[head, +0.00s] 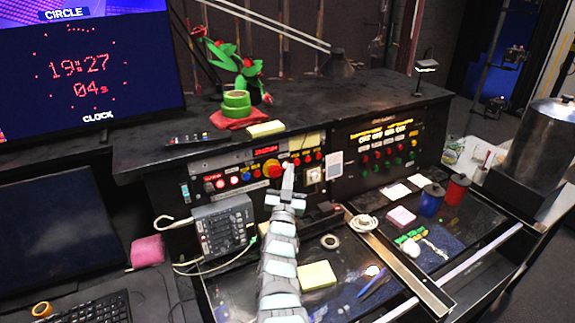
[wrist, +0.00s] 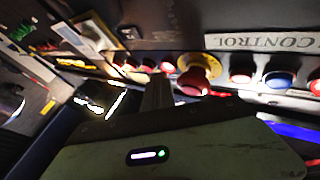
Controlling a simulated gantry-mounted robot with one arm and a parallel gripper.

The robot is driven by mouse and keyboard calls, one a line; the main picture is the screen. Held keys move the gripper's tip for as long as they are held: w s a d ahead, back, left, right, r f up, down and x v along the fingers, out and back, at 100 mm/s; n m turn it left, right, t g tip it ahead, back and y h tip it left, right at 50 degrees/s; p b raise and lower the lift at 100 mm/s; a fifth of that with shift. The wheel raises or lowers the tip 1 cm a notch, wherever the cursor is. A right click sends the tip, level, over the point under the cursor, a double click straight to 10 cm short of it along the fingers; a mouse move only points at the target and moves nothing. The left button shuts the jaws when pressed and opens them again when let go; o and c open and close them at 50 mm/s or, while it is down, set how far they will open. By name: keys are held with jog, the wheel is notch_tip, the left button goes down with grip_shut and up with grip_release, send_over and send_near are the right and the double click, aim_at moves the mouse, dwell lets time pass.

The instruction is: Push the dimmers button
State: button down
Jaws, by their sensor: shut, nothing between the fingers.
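The left control panel (head: 205,171) carries a row of coloured buttons. I cannot read any label that marks the dimmers button. A big red mushroom button (head: 271,168) with a yellow collar is in the row; it also shows in the wrist view (wrist: 194,82). To its left in the head view are a blue button (head: 234,180) and red ones. To its right are several small red and orange buttons (head: 307,158). My gripper (head: 288,172) is shut and empty, its tip in front of the panel just right of the mushroom button. Its fingers also show in the wrist view (wrist: 157,92).
A second panel (head: 378,146) with several coloured buttons is to the right. A grey switch box (head: 223,228) stands below the left panel.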

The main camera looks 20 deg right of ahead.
jog(key=s+r+p, duration=0.1)
jog(key=s+p, duration=0.5)
jog(key=p, duration=0.2)
jog(key=shift+d+p, duration=0.35)
jog(key=shift+d, duration=0.1)
